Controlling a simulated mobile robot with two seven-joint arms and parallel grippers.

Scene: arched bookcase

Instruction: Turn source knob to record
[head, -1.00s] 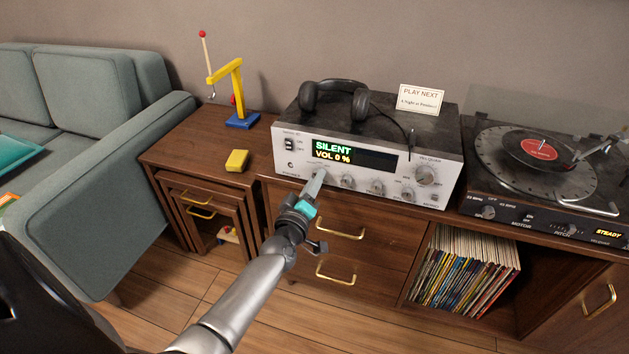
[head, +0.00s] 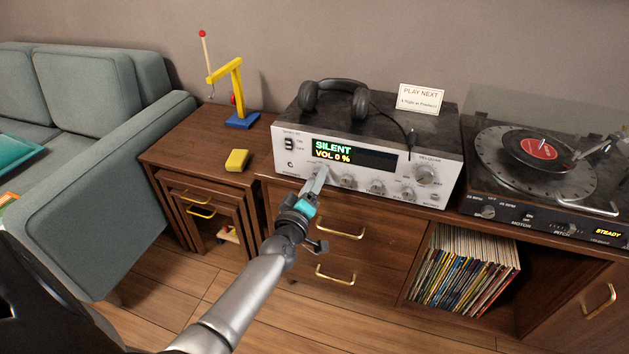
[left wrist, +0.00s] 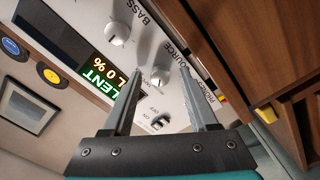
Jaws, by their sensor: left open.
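The silver amplifier (head: 293,163) stands on the wooden cabinet, its display (head: 353,155) reading SILENT and VOL 0 %. My left gripper (head: 319,174) is at the lower left of its front panel, jaws open and pointing at the panel. In the left wrist view, the source knob (left wrist: 160,78) shows between the open fingertips (left wrist: 162,74), beside the SOURCE lettering. I cannot tell whether either finger touches it. In the head view the gripper mostly hides this knob. The knob's pointer direction is not clear. My right gripper is not in view.
The bass knob (left wrist: 117,34) is close by; the other front knobs (head: 377,188) lie right of the gripper. Headphones (head: 334,98) and a sign (head: 421,98) are on top. A turntable (head: 487,172) stands right; a small crane (head: 237,85) and yellow block (head: 237,160) left.

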